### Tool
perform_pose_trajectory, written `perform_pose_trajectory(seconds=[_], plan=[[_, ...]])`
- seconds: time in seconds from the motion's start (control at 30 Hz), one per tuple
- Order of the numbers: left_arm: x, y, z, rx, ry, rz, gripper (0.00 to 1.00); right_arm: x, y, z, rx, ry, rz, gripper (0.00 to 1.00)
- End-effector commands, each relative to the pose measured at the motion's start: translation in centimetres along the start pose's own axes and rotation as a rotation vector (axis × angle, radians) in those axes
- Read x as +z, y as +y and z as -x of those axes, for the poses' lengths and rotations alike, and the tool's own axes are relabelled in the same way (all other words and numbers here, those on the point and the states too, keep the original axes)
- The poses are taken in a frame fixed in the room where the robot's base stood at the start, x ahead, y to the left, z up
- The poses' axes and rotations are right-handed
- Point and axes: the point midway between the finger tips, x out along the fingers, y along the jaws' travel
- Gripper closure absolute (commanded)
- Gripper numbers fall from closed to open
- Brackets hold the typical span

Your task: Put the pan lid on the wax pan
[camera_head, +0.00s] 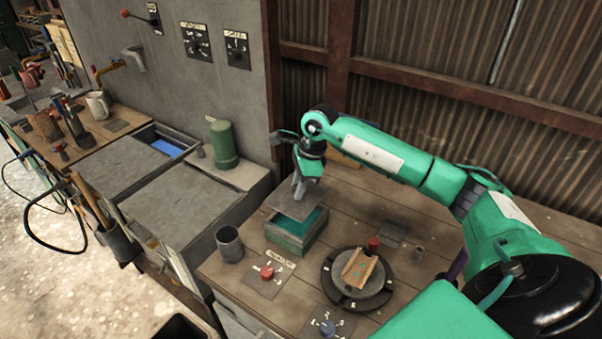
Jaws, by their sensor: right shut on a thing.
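The wax pan (297,236) is a square green-grey box on the wooden bench, with teal wax showing inside. The pan lid (295,207) is a flat grey plate above the pan's back left part, and it leaves the right and front of the wax uncovered. My right gripper (298,190) points down and is shut on the pan lid. The gripper hides part of the lid, and I cannot tell whether the lid touches the pan's rim. My left gripper is not in view.
A grey metal cup (229,244) stands left of the pan. A round black turntable (357,281) with a wooden piece on it is at the front right. A red knob plate (267,274) lies in front of the pan. A green canister (224,145) stands on the counter behind left.

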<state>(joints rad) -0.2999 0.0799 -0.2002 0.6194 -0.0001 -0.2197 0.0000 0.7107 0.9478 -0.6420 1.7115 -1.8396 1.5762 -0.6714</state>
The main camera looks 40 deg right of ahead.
Motion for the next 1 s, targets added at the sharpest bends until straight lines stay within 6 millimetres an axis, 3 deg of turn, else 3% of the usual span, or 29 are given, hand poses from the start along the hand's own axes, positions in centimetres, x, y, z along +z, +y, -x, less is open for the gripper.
perform_pose_trajectory(seconds=[0.53, 0.63, 1.0], plan=[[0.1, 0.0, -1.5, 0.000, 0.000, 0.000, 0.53, -1.1, 0.0, -4.0, 0.000, 0.000, -0.002, 0.94], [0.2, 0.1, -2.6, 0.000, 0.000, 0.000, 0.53, -1.4, -0.1, -5.0, -0.002, 0.000, -0.002, 0.94], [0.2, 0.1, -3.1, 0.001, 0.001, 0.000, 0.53, -1.5, -0.1, -5.5, -0.002, 0.000, -0.002, 0.94]])
